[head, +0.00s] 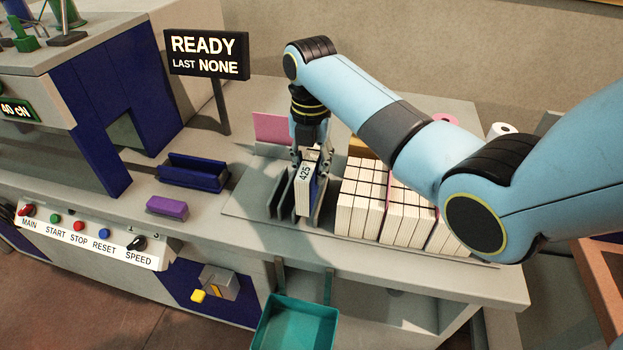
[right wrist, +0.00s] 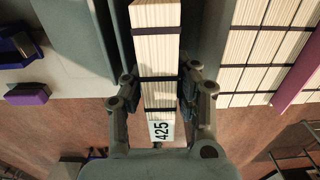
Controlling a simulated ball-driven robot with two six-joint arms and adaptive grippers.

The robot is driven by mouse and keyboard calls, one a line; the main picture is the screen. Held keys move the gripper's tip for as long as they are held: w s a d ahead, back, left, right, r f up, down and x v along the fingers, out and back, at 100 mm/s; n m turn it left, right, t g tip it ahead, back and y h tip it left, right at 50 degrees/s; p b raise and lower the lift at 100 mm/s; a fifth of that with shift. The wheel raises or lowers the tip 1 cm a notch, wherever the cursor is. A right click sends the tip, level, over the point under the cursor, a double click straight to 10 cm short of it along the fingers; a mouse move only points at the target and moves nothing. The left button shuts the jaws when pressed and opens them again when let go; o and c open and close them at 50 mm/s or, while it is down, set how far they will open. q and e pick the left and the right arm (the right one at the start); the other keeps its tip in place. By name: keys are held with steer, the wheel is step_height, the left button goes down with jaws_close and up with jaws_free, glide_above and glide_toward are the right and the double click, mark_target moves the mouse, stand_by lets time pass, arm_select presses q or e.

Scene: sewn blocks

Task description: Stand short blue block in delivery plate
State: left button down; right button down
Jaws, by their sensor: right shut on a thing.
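A narrow block (head: 304,196) with a white label reading 425 and a dark blue side stands upright between grey upright plates (head: 275,198) on the bench. My right gripper (head: 308,163) is above it, its fingers shut on the block's upper part. In the right wrist view, the fingers (right wrist: 158,88) press on both sides of the block (right wrist: 157,45), which shows pale page edges and dark bands. Whether the block's bottom touches the plate is hidden. My left gripper is in neither view.
Several pale blocks (head: 385,210) stand in rows just right of the plates. A pink panel (head: 271,128) is behind. A dark blue tray (head: 193,172) and a purple block (head: 167,207) lie left. A teal bin (head: 295,325) sits below the front edge. A sign (head: 207,54) reads READY, LAST NONE.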

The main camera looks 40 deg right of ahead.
steer(key=shift+w+d+f, duration=0.15)
steer(key=shift+d+f, duration=0.05)
steer(key=shift+f, duration=0.35)
step_height(320, 180, down, 2)
steer(key=shift+f, duration=0.7)
steer(key=c, duration=1)
jaws_free()
steer(key=shift+c, duration=0.2)
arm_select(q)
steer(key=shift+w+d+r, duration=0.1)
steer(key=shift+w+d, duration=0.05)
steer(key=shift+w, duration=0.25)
